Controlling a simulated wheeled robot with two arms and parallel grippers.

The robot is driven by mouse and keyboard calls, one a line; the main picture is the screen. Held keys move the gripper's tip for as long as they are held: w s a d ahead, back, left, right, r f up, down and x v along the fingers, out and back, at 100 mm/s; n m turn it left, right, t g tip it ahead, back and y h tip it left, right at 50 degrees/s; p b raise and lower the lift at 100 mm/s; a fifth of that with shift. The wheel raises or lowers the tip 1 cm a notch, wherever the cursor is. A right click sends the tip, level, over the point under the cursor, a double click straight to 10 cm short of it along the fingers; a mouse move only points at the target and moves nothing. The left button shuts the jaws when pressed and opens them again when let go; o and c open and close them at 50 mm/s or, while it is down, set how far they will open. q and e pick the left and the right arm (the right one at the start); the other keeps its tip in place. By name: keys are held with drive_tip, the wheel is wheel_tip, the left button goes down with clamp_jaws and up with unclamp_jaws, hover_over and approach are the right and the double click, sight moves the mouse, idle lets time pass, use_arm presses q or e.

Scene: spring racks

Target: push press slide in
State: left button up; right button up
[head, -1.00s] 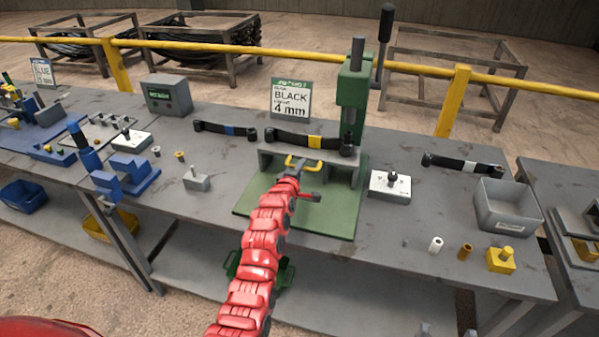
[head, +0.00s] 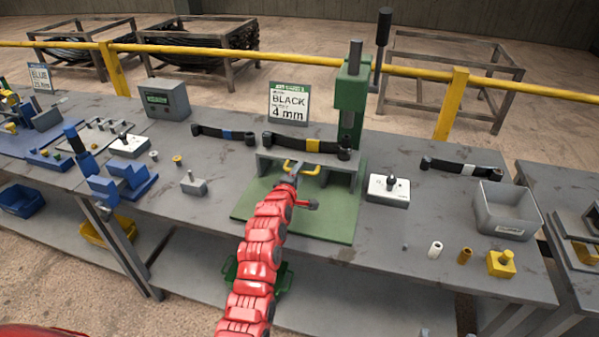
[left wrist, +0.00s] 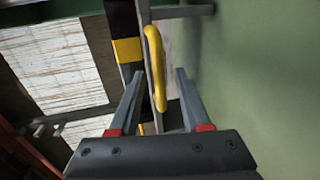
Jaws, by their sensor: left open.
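The green press (head: 352,95) stands on a green base plate (head: 255,205) at mid-table. A black leaf spring with a yellow band (head: 312,146) lies across the grey support at its front. The slide's yellow handle (head: 311,171) shows at the support's front edge. My left gripper (head: 292,177) is at the handle. In the left wrist view, its open fingers (left wrist: 160,75) stand on either side of the yellow handle (left wrist: 153,45); I cannot tell if they touch it. The inner part of the slide is hidden. My right gripper is not in view.
A sign reading BLACK 4 mm (head: 290,103) stands behind the spring. A long black-gripped lever (head: 383,40) rises beside the press. A white block (head: 388,190) and a grey bin (head: 507,212) are at the right. Blue fixtures (head: 122,180) are at the left.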

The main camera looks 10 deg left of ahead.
use_arm(q)
drive_tip(key=b+v, duration=0.3)
drive_tip(key=v, duration=1.2)
drive_tip(key=shift+s+r, duration=0.2)
drive_tip(key=shift+s, duration=0.15)
